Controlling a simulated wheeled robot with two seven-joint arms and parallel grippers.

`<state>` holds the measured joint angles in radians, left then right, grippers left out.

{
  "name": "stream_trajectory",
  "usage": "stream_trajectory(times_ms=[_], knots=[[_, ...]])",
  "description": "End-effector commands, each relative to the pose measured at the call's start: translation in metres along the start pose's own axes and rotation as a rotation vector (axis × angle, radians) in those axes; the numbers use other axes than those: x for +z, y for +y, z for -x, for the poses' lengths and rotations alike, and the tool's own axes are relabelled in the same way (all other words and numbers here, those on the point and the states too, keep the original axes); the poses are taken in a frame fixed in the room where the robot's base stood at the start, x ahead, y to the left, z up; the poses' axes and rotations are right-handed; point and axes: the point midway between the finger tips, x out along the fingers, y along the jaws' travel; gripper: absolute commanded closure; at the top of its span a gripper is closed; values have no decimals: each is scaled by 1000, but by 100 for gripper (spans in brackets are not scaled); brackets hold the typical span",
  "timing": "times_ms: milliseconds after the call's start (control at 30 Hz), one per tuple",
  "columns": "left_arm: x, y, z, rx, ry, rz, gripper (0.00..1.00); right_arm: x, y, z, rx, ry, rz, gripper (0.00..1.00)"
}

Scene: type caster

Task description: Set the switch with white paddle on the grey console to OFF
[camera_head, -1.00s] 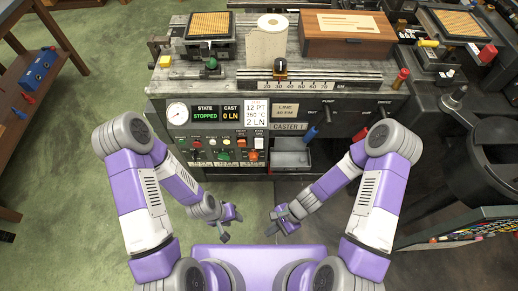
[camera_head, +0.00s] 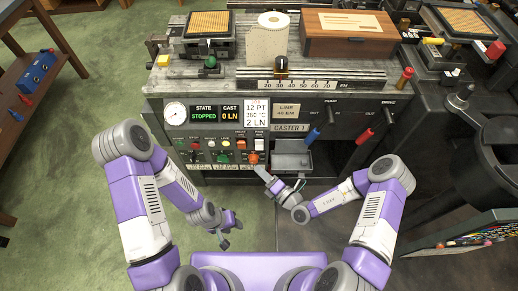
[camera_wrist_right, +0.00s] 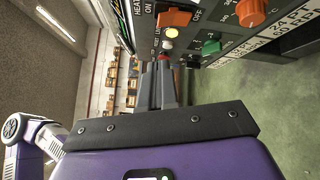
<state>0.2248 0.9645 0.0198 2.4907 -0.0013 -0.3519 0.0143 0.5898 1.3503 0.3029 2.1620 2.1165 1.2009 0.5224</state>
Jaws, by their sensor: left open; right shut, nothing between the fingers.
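The grey console (camera_head: 290,108) stands in front of me, its control panel facing me. The switch with the white paddle (camera_head: 259,144) is on that panel in the head view, right of an orange-paddle switch (camera_head: 241,144); its setting is too small to tell. The white paddle does not show in the right wrist view, where the orange paddle (camera_wrist_right: 174,18) sits between ON and OFF labels. My right gripper (camera_head: 262,172) is shut and empty, just below the panel's orange knob (camera_head: 253,158); its fingers (camera_wrist_right: 165,72) point toward the panel. My left gripper (camera_head: 230,234) is open, low and away from the console.
A green knob (camera_head: 223,158) and small lamps share the panel. A grey tray (camera_head: 291,157) opens right of it, with blue (camera_head: 312,136) and red (camera_head: 363,136) levers beyond. A paper roll (camera_head: 268,45) and wooden box (camera_head: 347,35) stand on top. Green floor is free at left.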

Motion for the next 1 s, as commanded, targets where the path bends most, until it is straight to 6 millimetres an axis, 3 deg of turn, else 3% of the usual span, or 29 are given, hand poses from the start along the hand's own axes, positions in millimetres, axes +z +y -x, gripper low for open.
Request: stream_trajectory(times_ms=[267, 700, 1000], knots=[[0, -2, -4, 0, 0, 0, 57, 1, -3, -3, 1, 4, 5, 100], [-2, -18, -47, 0, 0, 0, 57, 29, -34, -43, 2, 5, 9, 100], [-2, -20, -52, 0, 0, 0, 57, 42, -43, -60, 1, 5, 5, 100]])
